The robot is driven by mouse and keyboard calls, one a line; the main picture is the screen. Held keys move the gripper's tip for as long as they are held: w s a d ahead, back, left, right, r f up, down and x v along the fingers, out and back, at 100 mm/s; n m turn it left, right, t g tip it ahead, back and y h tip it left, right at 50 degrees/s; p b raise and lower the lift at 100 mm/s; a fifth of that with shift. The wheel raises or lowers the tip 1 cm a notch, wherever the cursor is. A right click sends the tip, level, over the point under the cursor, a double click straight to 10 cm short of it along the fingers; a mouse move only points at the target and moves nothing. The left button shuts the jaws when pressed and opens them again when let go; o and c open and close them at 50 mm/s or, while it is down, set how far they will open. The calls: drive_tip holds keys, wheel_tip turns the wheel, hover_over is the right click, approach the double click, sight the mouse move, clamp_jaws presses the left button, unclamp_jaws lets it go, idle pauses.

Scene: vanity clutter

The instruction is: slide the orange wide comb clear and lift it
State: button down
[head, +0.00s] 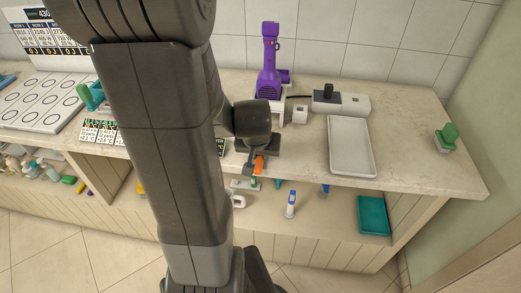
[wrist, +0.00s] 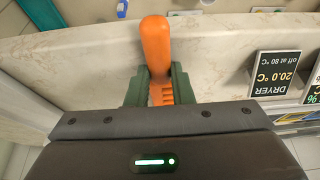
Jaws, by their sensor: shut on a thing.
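The orange wide comb (wrist: 156,48) is between the two green fingers of my gripper (wrist: 161,88) in the wrist view. Its rounded handle points away from the gripper, and its teeth show between the fingers. In the head view the orange comb (head: 259,164) shows at the front edge of the counter, below my gripper (head: 257,152). My gripper is shut on the comb. My arm hides part of the counter to the left. I cannot tell whether the comb touches the counter.
A purple hair dryer (head: 269,65) stands at the back. An empty white tray (head: 350,172) lies to the right, with a green-topped item (head: 446,137) beyond it. A black dryer sign (wrist: 277,73) is close on the right in the wrist view. Shelves below hold bottles and a teal bin (head: 374,215).

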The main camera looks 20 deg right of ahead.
drive_tip(key=shift+s+a, duration=0.1)
drive_tip(key=shift+s, duration=0.05)
drive_tip(key=c, duration=1.2)
unclamp_jaws()
drive_tip(key=p+v, duration=0.2)
drive_tip(key=v, duration=1.1)
drive_tip(key=shift+a+r, duration=0.15)
drive_tip(key=shift+r, duration=0.25)
drive_tip(key=shift+f, duration=0.1)
drive_tip(key=b+x, duration=0.2)
drive_tip(key=x, duration=1.1)
drive_tip(key=shift+f, duration=0.3)
drive_tip(key=shift+r, duration=0.1)
